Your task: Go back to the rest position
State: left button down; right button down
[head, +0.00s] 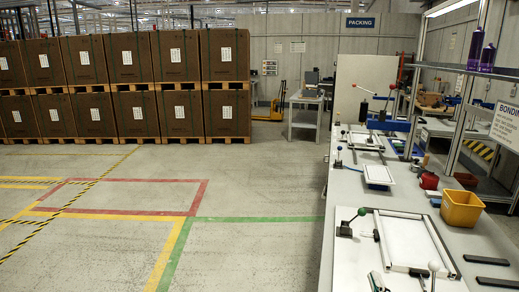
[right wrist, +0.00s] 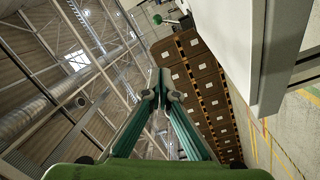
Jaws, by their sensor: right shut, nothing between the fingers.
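My right gripper (head: 378,282) shows only as a small dark tip at the bottom edge of the head view, in front of the near fixture on the workbench (head: 350,268). In the right wrist view its two green fingers (right wrist: 161,90) meet at their tips, shut with nothing between them. My left gripper is not in view. I see no drum or pump in either view.
The near fixture has a white plate (head: 408,241) and a green-knobbed lever (head: 360,212). A yellow bin (head: 461,209) stands to its right. Stacked brown boxes (head: 130,58) line the back left. The marked floor (head: 250,255) left of the bench is clear.

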jog(key=f+m+g, duration=0.1)
jog(key=f, duration=0.1)
jog(key=s+f+m+g, duration=0.1)
jog(key=f, duration=0.1)
jog(key=shift+s+f+h, duration=0.15)
jog(key=shift+h, duration=0.15)
jog(key=s+a+f+m+g+y, duration=0.1)
jog(key=s+a+f+m+g, duration=0.25)
jog(key=s, duration=0.55)
jog(key=s+a+f+m+g+y, duration=0.1)
jog(key=s+a+f+g, duration=0.1)
jog(key=s+f+g, duration=0.6)
jog(key=s+a+f+m+g, duration=0.1)
jog(key=s+a+f+m, duration=0.15)
jog(key=s, duration=0.85)
notch_tip(320, 180, down, 25)
jog(key=s+g, duration=0.2)
jog(key=s+d+f, duration=0.2)
jog(key=s+f, duration=1.5)
jog(key=shift+s+d+f+n+g, duration=0.2)
jog(key=shift+d+f+n+g, duration=0.1)
jog(key=shift+d+f+g, duration=0.15)
